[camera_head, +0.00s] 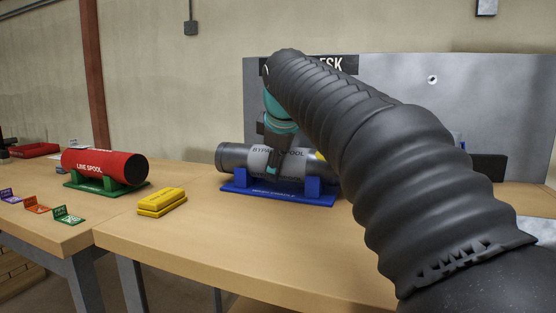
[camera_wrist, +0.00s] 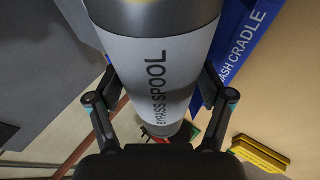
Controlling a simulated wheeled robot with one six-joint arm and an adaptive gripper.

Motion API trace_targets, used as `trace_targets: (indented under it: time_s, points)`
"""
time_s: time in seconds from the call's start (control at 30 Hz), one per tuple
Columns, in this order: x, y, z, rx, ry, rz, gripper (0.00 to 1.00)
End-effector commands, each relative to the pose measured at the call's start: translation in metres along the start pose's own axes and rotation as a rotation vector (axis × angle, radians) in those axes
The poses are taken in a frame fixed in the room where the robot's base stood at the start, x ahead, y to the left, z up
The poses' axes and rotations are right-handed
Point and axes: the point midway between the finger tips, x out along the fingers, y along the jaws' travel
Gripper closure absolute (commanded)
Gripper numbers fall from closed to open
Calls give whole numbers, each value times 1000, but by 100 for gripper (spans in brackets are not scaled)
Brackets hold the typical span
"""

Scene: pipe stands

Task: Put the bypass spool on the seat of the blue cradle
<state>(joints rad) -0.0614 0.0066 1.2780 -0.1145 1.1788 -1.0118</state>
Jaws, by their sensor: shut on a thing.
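The bypass spool (camera_head: 234,157) is a grey cylinder with a pale labelled middle band, lying level. It fills the centre of the wrist view (camera_wrist: 160,75). The blue cradle (camera_head: 278,195) stands on the bench directly below it in the head view, its two supports close under the spool. In the wrist view the blue cradle (camera_wrist: 243,38) shows to the right, lettered "WASH CRADLE". My gripper (camera_head: 274,160) is shut on the spool's middle, one finger on each side. I cannot tell whether the spool touches the seat; the contact is hidden.
A red line spool (camera_head: 105,166) lies on a green cradle (camera_head: 75,183) at the left. A stack of yellow blocks (camera_head: 162,202) stands between the cradles. Small coloured tags (camera_head: 68,214) line the left bench edge. A grey panel (camera_head: 400,90) rises behind. My arm hides the right side.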

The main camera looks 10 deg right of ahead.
Motion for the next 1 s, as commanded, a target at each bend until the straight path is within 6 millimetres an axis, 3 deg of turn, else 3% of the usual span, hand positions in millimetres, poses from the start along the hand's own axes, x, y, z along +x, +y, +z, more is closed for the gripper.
trace_targets:
  time_s: [0.53,0.57,1.0]
  points:
    - [0,-1,0,0,2,4,87]
    - [0,0,0,0,2,4,15]
    - [2,-1,0,0,0,1,14]
